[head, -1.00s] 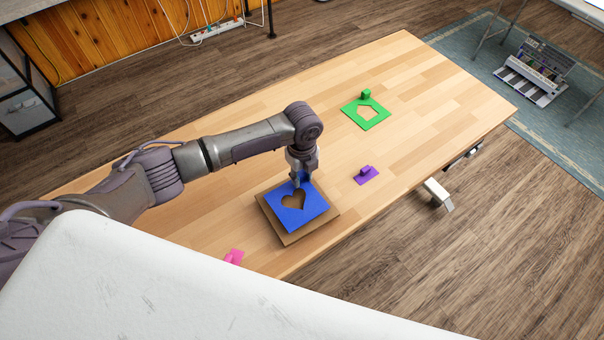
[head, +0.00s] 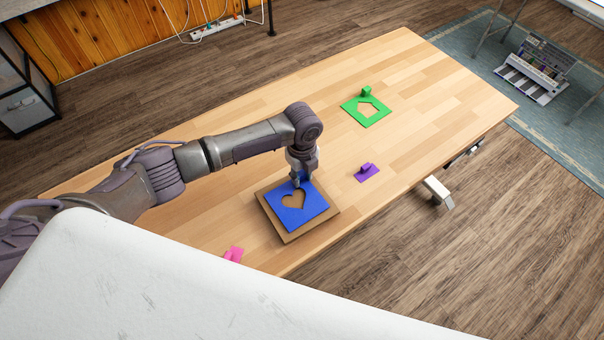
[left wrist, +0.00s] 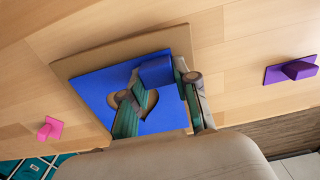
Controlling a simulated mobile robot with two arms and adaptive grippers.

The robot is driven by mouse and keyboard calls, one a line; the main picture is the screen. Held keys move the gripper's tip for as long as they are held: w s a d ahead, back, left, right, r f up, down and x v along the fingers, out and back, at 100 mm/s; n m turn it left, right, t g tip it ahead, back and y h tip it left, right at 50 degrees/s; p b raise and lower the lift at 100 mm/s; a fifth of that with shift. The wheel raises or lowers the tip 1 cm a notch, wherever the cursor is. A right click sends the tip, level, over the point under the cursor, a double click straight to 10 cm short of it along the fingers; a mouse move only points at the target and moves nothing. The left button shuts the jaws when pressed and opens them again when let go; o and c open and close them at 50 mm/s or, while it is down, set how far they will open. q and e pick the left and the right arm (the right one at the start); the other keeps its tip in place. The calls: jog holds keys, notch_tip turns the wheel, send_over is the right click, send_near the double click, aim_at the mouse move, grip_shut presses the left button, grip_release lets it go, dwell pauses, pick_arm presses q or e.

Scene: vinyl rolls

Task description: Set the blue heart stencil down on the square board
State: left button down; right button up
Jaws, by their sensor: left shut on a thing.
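The blue heart stencil (head: 312,208) is a flat blue square with a heart-shaped cutout and a blue block handle. It is over the brown square board (head: 293,238), whose edges show around it; I cannot tell whether it touches the board. My left gripper (head: 301,180) is shut on the stencil's handle at its far edge. In the left wrist view, the fingers (left wrist: 160,92) are on either side of the handle, and the stencil (left wrist: 95,88) covers most of the board (left wrist: 66,66). My right gripper is not in view.
A green stencil (head: 378,119) with a house-shaped cutout lies farther back on the wooden table (head: 440,85). A small purple piece (head: 367,174) lies right of the board, and a pink piece (head: 234,254) lies near the front edge. The table's far right is clear.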

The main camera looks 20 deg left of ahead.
pick_arm(q)
jog(key=shift+f, duration=0.15)
grip_release()
dwell(0.6)
dwell(0.5)
jog(key=shift+r+p, duration=4.55)
jog(key=shift+f, duration=0.1)
